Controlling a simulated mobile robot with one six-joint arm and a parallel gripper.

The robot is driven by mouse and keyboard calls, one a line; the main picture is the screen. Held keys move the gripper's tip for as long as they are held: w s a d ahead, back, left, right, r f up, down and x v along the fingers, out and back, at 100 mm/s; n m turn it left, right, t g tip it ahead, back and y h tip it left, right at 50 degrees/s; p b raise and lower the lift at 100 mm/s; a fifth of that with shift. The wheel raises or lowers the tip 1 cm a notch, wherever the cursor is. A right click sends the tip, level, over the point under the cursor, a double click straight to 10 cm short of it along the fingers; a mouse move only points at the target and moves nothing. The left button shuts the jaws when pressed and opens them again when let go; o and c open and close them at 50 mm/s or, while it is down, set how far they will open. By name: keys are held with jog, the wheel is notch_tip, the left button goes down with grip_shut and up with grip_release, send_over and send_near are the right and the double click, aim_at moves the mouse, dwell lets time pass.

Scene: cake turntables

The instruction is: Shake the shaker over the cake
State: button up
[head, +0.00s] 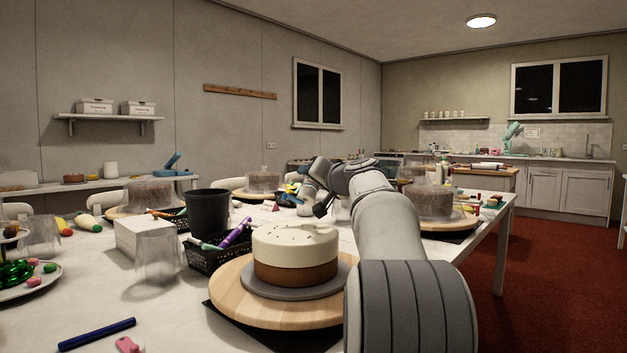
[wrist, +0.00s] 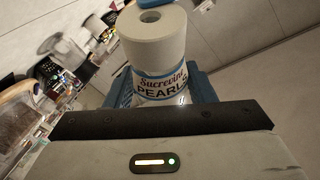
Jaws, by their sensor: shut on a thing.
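The shaker (wrist: 160,88) is a white cylinder with a holed top and a label reading "Sucrevine PEARLS". In the wrist view it sits between the blue fingers of my gripper (wrist: 165,98), which is shut on it. In the head view my gripper (head: 290,197) is small, above and behind the nearest cake. The shaker is hard to make out there. That cake (head: 295,255) has cream frosting over a brown lower part, with a few dark specks on top. It stands on a grey board on a wooden turntable (head: 235,290).
A black basket (head: 205,260) with coloured tubes, a dark cup (head: 209,212), a white box (head: 140,238) and a clear cup (head: 157,255) stand left of the cake. Other covered cakes (head: 428,207) stand farther back. A blue pen (head: 97,334) lies at front left.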

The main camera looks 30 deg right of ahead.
jog(key=shift+r+p, duration=0.15)
jog(key=shift+p, duration=0.15)
jog(key=shift+w+r+p, duration=0.15)
jog(key=shift+w+p, duration=0.1)
jog(key=shift+p, duration=0.55)
jog(key=p, duration=0.1)
jog(key=w+m+g+p, duration=0.1)
jog(key=p, duration=0.1)
jog(key=shift+a+f, duration=0.2)
jog(key=shift+a, duration=0.05)
jog(key=shift+w+a+f+m+p, duration=0.1)
jog(key=shift+w+f+m+p, duration=0.25)
jog(key=shift+p, duration=0.55)
jog(key=shift+f+g, duration=0.3)
jog(key=shift+a+b, duration=0.55)
jog(key=shift+a, duration=0.35)
jog(key=shift+s+a+r+b, duration=0.1)
jog(key=shift+s+r+b, duration=0.1)
jog(key=shift+b, duration=1.05)
jog(key=shift+r, duration=0.1)
